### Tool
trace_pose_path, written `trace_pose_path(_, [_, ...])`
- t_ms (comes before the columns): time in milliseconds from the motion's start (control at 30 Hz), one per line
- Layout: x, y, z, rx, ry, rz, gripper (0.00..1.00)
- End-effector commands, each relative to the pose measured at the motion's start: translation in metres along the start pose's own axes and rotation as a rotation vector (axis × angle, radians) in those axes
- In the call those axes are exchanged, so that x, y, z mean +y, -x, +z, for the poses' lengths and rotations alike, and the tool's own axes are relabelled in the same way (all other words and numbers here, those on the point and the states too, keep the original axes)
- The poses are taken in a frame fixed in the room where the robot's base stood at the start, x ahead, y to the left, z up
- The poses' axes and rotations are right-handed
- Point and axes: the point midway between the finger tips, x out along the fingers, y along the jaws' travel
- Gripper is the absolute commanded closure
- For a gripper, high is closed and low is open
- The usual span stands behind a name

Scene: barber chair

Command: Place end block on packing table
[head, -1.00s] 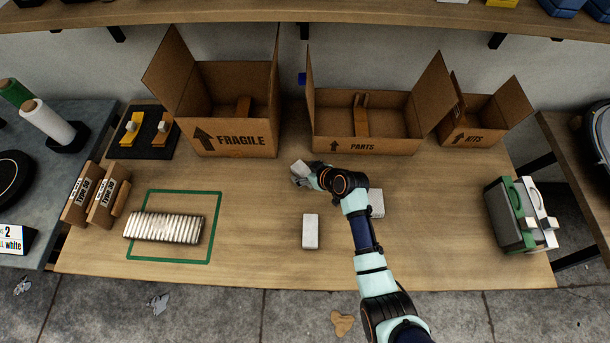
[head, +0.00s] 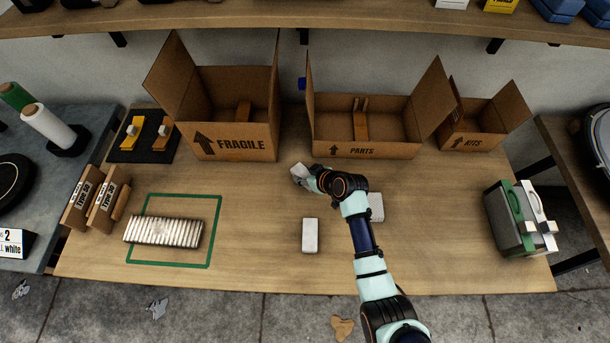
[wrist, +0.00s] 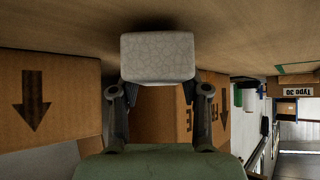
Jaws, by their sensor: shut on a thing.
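A pale grey-white block (head: 299,173) is in my gripper (head: 309,179), at the middle of the wooden packing table (head: 270,260), in front of the gap between two large cartons. In the wrist view the same block (wrist: 158,57) has a finely cracked surface and sits between the two fingertips. My gripper (wrist: 158,92) is shut on it. The block is at or just above the tabletop; I cannot tell whether it touches. A similar block (head: 310,235) lies on the table nearer the front. Another block (head: 376,206) lies right of my arm, partly hidden by it.
Open cartons stand along the back: FRAGILE (head: 240,147), PARTS (head: 365,151) and KITS (head: 475,141). A row of thin pale pieces (head: 163,231) lies in a green outline (head: 209,250) at the left. The front middle has free tabletop.

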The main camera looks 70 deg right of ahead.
Motion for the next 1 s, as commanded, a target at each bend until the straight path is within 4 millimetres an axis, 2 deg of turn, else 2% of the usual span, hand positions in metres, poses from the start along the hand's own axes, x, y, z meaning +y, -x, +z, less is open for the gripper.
trace_pose_path(167, [0.001, 0.029, -0.032, 0.004, 0.002, 0.003, 0.82])
trace_pose_path(400, [0.001, 0.086, -0.093, 0.005, 0.003, 0.003, 0.82])
trace_pose_path(500, [0.001, 0.104, -0.113, 0.004, 0.002, 0.002, 0.82])
trace_pose_path(700, [0.0, 0.126, -0.136, 0.002, 0.001, 0.001, 0.82])
trace_pose_path(1000, [0.0, 0.13, -0.139, 0.0, 0.0, 0.001, 0.82])
